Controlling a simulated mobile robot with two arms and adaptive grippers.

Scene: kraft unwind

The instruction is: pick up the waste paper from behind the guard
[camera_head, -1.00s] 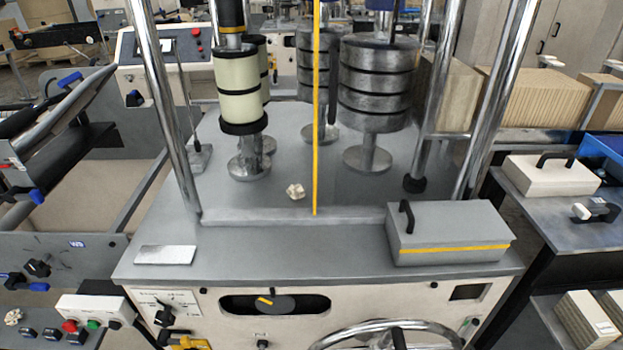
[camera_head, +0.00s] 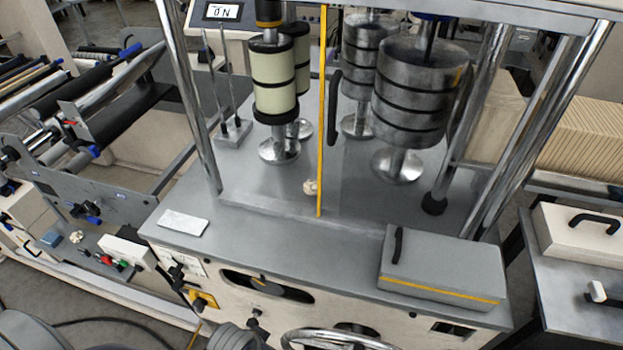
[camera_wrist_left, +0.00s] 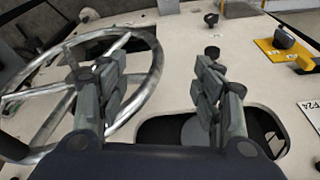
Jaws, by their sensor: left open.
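The waste paper (camera_head: 310,187), a small crumpled cream ball, lies on the grey machine deck in the head view. It sits just left of the yellow upright edge (camera_head: 321,120), which appears to belong to the guard; the guard's panel is hard to make out. My left gripper (camera_wrist_left: 157,75) is open and empty in the left wrist view. It is over the machine's pale front panel, beside the handwheel, well apart from the paper. Grey parts at the bottom of the head view seem to be mine. My right gripper is not in view.
A chrome handwheel (camera_head: 335,340) sits on the front panel. A grey box with a black handle (camera_head: 440,262) stands front right on the deck. Chrome posts (camera_head: 190,95) and rollers (camera_head: 410,95) surround the paper. Another crumpled piece (camera_head: 76,237) lies on the left machine.

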